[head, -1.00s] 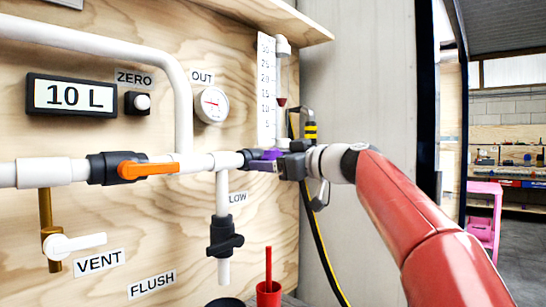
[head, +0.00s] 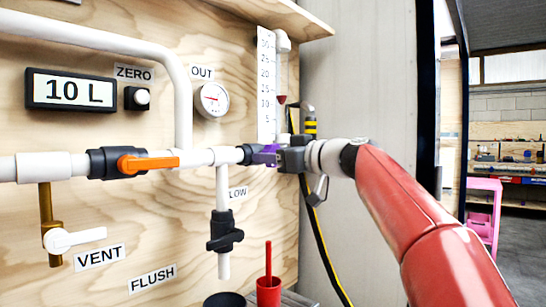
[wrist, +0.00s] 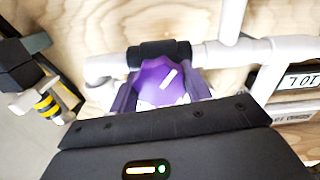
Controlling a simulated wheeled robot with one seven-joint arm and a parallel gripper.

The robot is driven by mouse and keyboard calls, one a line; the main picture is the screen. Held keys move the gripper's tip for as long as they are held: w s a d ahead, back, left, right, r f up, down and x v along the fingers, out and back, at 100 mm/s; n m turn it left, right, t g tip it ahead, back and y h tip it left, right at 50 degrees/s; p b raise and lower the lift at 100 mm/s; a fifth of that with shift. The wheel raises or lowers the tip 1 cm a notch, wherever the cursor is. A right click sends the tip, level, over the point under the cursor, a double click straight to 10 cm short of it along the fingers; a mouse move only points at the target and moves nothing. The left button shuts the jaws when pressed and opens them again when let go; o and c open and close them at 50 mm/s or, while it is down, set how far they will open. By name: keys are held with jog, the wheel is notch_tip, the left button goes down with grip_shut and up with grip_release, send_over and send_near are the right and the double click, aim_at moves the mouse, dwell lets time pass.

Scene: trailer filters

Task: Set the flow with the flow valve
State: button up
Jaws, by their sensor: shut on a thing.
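The flow valve is a purple knob (head: 264,156) on a black body at the right end of the white pipe, above the partly covered "LOW" label (head: 238,193). In the wrist view the knob (wrist: 158,76) shows a white pointer mark, tilted. My gripper (head: 274,155) is shut on the knob, its fingers at either side in the wrist view (wrist: 161,92). In the head view the gripper hides part of the knob.
An orange-handled valve (head: 148,163) sits left on the same pipe, with a white vent handle (head: 78,239) below. A red cup (head: 268,291) stands below. A display (head: 73,91) reads 10 L. A striped hose (head: 316,230) hangs beside the board.

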jog(key=shift+m, duration=2.8)
jog(key=shift+r, duration=0.1)
jog(key=o, duration=1)
jog(key=b+v, duration=0.2)
jog(key=v, duration=0.5)
jog(key=shift+s+d+b, duration=0.25)
jog(key=shift+d+b, duration=0.05)
jog(key=shift+d, duration=0.05)
